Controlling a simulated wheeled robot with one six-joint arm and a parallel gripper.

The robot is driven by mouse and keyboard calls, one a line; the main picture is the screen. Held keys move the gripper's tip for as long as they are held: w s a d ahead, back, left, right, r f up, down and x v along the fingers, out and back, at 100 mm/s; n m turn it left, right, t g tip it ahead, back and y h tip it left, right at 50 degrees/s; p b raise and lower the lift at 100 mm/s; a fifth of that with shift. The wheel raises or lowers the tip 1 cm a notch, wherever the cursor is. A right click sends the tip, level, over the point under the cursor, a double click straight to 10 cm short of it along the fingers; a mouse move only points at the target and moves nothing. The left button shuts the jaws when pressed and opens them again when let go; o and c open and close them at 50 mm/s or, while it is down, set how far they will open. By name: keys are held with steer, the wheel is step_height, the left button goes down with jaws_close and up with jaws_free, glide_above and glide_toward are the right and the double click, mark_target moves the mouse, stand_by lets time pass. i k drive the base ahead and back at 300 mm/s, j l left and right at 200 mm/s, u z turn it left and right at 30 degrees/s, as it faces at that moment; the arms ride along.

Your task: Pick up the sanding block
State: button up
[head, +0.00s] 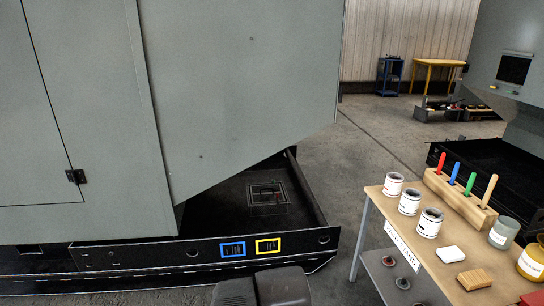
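A tan, wood-coloured block (475,279) lies flat near the front of the small worktable (377,191) at the right; it looks like the sanding block. A smaller white block with rounded corners (450,254) lies just behind it, apart from it. Nothing rests on either block. My gripper is not in view. Only a dark grey rounded part, likely my own body, shows at the bottom edge.
Open tins (409,202) line the table's left side; a wooden rack (460,203) with coloured handles stands behind. A glass jar (503,233) and a yellow jar (532,262) stand right. A large grey enclosure (240,90) fills the left. Floor (345,150) between is clear.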

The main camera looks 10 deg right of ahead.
mark_target(475, 280)
steer(key=i+l+z, duration=0.1)
steer(key=l, duration=0.3)
steer(key=i+l+z, duration=0.1)
steer(key=l, duration=0.25)
steer(key=i+l+z, duration=0.1)
steer(key=l, duration=0.3)
steer(key=i+l+z, duration=0.15)
steer(key=l, duration=0.2)
steer(key=i+l+z, duration=0.1)
steer(key=l, duration=0.25)
